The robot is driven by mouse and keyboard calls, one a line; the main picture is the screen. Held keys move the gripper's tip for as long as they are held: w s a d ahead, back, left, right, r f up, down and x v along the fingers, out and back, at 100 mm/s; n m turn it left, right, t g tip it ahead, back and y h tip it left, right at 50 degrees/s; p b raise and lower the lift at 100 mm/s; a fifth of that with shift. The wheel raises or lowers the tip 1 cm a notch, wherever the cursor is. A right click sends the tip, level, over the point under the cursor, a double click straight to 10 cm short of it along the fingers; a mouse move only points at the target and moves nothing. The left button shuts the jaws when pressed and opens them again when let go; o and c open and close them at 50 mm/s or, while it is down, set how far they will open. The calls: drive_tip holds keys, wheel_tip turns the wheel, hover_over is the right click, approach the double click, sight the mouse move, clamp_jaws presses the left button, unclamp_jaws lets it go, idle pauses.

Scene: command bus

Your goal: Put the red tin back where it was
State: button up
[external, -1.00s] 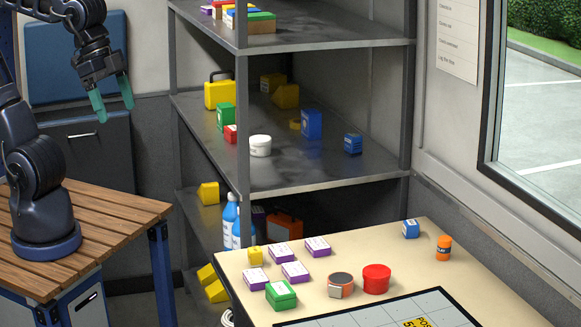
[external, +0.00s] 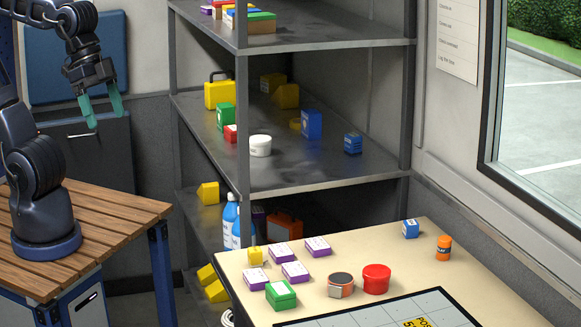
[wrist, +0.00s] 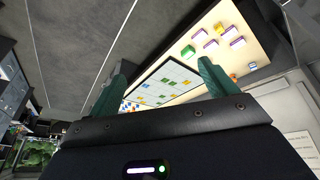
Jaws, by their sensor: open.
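The red tin (external: 376,278) is a short, round, lidded tin. It stands upright on the cream table (external: 325,263) in the external view, just right of a grey and orange round device (external: 341,285). My gripper (external: 104,110) is at the upper left of the external view, high above the slatted wooden bench and far from the tin. Its teal fingers are apart with nothing between them. In the wrist view the open fingers (wrist: 165,88) frame the table and its board; I cannot pick out the red tin there.
Several purple-and-white boxes (external: 295,271), a green box (external: 281,294), a blue box (external: 411,229) and an orange bottle (external: 443,247) stand around the tin. A gridded board (external: 385,315) lies in front.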

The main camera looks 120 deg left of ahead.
drive_tip(key=w+f+n+h, duration=0.1)
drive_tip(key=w+n+h, duration=0.2)
drive_tip(key=w+n, duration=0.8)
drive_tip(key=n+t, duration=0.3)
drive_tip(key=n, duration=1.7)
hover_over(377, 271)
drive_tip(key=s+a, duration=0.3)
drive_tip(key=s, duration=0.3)
wheel_tip(377, 271, down, 31)
drive_tip(key=x, duration=1)
drive_tip(key=shift+w+d, duration=0.25)
drive_tip(key=shift+w, duration=0.3)
drive_tip(key=shift+r, duration=0.1)
drive_tip(key=c, duration=1.2)
drive_tip(key=shift+r, duration=0.1)
